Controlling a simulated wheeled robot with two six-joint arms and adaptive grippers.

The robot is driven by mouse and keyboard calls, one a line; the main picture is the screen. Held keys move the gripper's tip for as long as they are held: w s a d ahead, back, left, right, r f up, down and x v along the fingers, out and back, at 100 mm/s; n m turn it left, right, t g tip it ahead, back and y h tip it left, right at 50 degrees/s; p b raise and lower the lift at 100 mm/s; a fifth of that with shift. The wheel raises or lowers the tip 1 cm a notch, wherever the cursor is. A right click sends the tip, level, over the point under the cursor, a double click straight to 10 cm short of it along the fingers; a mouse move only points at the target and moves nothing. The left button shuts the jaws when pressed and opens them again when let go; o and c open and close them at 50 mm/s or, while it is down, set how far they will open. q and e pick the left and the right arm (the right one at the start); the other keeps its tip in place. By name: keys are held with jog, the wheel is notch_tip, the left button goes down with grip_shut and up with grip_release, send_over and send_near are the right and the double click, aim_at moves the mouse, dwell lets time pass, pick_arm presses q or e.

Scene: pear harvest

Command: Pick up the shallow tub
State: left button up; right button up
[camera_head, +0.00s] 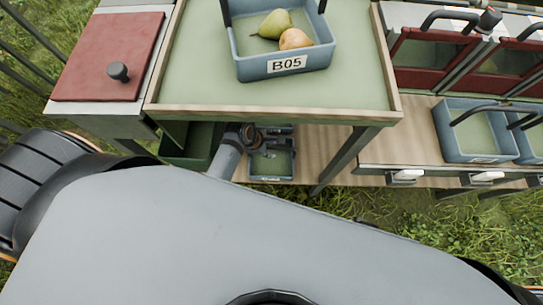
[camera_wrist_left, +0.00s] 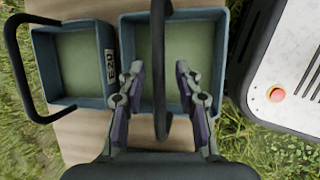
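Blue-grey tubs with green insides and dark hoop handles stand on the low wooden shelf under the table. In the head view, one tub (camera_head: 271,178) sits beside and below my left gripper (camera_head: 251,137). In the left wrist view, my left gripper (camera_wrist_left: 160,72) is open over an empty tub (camera_wrist_left: 205,14). Its two fingers stand on either side of that tub's dark handle (camera_wrist_left: 161,40), with gaps visible. A smaller labelled tub (camera_wrist_left: 101,55) stands next to it. I cannot tell which tub is the shallow one. My right gripper is not in view.
The table (camera_head: 190,65) above holds tub B05 (camera_head: 287,67) with two pears. A dark green bin (camera_head: 187,158) is left of the low shelf. More tubs (camera_head: 480,158) stand on the right bench (camera_head: 400,130). A white unit (camera_wrist_left: 285,60) with a red button stands close right.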

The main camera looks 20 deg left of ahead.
pick_arm(q)
grip_shut()
dwell(0.4)
